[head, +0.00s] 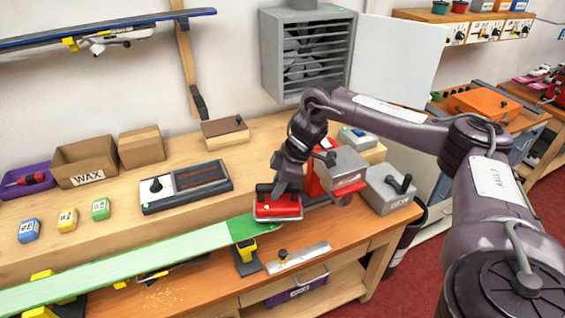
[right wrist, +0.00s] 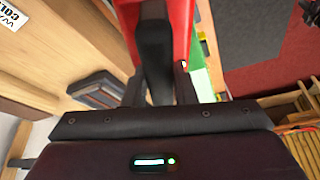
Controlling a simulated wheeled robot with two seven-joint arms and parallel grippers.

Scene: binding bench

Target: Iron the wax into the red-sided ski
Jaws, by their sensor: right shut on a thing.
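A long ski (head: 150,262) lies base up along the front of the bench. Its base is green, pale along most of its length and darker at the right end; I cannot make out red sides. It also shows in the right wrist view (right wrist: 196,55). My right gripper (head: 284,188) is shut on a red iron (head: 278,207) at the ski's right end. I cannot tell whether the iron touches the base. The red body of the iron (right wrist: 178,22) fills the top of the right wrist view between dark fingers. My left gripper is not in view.
Yellow-and-black clamps (head: 247,256) stand by the ski. Behind it are small wax blocks (head: 67,219), a WAX box (head: 85,165) and a dark tray (head: 186,187). A red-and-grey unit (head: 346,165) and a grey box (head: 390,189) stand close right of the iron.

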